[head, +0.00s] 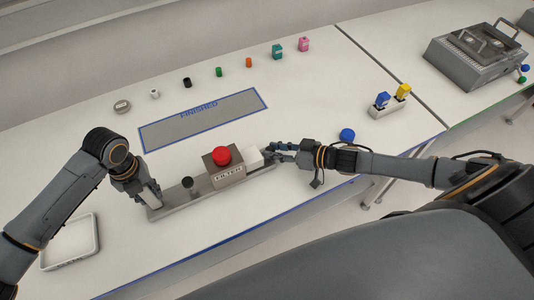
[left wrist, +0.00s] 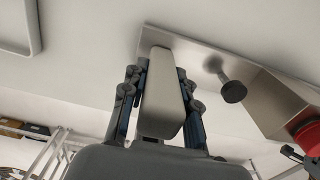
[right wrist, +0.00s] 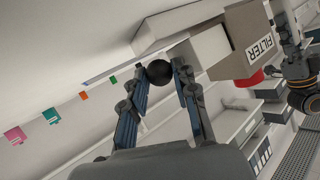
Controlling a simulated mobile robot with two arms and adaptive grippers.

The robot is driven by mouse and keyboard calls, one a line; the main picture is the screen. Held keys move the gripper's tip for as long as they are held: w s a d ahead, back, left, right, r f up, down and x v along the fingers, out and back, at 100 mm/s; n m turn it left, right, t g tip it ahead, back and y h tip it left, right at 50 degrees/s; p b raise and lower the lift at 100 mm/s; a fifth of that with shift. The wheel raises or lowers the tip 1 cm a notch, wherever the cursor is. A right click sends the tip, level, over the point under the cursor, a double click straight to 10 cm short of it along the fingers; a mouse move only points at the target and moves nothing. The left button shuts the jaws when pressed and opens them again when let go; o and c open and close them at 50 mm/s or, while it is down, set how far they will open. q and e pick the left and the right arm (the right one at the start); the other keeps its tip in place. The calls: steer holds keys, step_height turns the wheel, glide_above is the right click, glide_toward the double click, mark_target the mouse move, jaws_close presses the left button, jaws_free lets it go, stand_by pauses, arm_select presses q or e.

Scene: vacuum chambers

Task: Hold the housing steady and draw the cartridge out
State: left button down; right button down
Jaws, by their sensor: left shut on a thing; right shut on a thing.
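The housing is a grey-beige block marked FILTER (head: 226,173) with a red knob (head: 222,155) on top, standing on a long metal base plate (head: 205,196). A white cartridge (head: 254,158) sticks out of its right side. My right gripper (head: 270,151) is at the cartridge's outer end; in the right wrist view its fingers are shut on a black ball knob (right wrist: 159,73). My left gripper (head: 150,196) is at the plate's left end, shut on an upright pale handle (left wrist: 162,95). How deep the cartridge sits inside is hidden.
A black-topped post (head: 187,182) stands between handle and housing. Behind lies a blue-edged FINISHED mat (head: 203,120), empty. A white tray (head: 70,243) is at left. A holder (head: 388,108) with blue and yellow pieces and a blue ball (head: 347,135) are at right.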

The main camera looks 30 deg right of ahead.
arm_select(q)
steer(key=shift+s+a+f, duration=0.25)
steer(key=shift+a+f, duration=0.15)
arm_select(e)
steer(key=c, duration=1.3)
jaws_free()
steer(key=shift+w+d, duration=0.1)
steer(key=shift+d, duration=0.3)
arm_select(q)
steer(key=shift+d, duration=0.1)
arm_select(e)
steer(key=v, duration=1)
steer(key=shift+s, duration=0.35)
steer(key=shift+v, duration=0.85)
steer(key=shift+d, duration=0.1)
arm_select(q)
steer(key=c, duration=1.3)
jaws_free()
steer(key=o, duration=0.4)
steer(key=shift+w, duration=0.1)
steer(key=shift+c, duration=0.2)
steer(key=shift+w+r, duration=0.1)
steer(key=shift+w, duration=0.05)
arm_select(e)
steer(key=shift+w+a+r, duration=0.1)
steer(key=shift+w+a, duration=0.1)
steer(key=shift+w, duration=0.05)
